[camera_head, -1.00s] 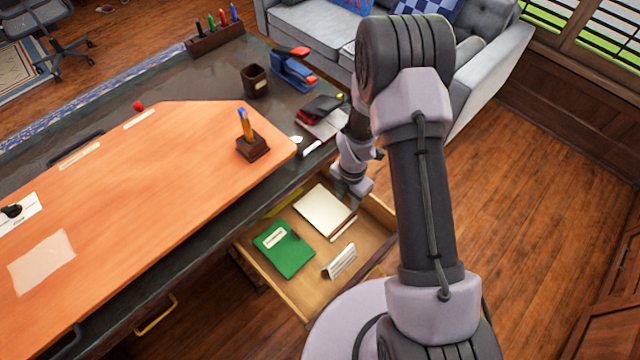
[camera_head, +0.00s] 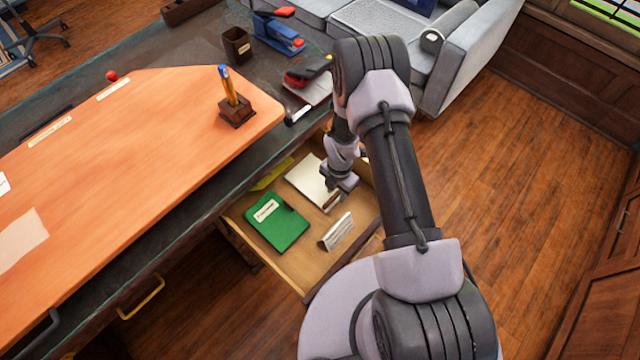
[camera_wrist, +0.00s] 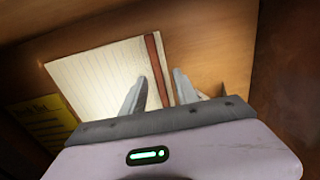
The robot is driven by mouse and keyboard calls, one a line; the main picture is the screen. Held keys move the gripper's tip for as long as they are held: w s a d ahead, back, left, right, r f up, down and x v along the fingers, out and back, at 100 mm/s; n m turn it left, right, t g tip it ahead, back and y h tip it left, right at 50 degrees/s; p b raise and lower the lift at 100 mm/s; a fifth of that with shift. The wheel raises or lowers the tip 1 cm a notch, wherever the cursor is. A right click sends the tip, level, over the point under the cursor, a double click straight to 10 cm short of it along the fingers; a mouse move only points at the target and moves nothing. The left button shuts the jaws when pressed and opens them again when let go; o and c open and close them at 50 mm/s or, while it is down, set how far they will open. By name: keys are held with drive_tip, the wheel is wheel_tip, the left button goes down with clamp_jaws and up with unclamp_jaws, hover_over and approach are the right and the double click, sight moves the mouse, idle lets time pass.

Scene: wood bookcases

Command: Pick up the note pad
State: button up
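The note pad (camera_wrist: 95,75) is a white lined pad with a brown strip along one edge. It lies in the open desk drawer, and it also shows in the head view (camera_head: 308,180), partly behind my gripper (camera_head: 336,200). In the wrist view my gripper (camera_wrist: 160,82) is open, with its two fingers apart. One finger overlaps the lined page and the other shows just past the brown-strip edge, so the strip lies between them. I cannot tell whether the fingers touch the pad.
The open drawer (camera_head: 297,279) also holds a green book (camera_head: 280,228), a white tent-like card (camera_head: 337,232) and a yellow paper (camera_head: 270,174). The drawer walls stand close around. The desktop (camera_head: 120,140) overhangs at the left. Staplers and a pencil holder (camera_head: 236,112) stand on the desk.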

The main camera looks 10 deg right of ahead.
clamp_jaws()
idle(1.3)
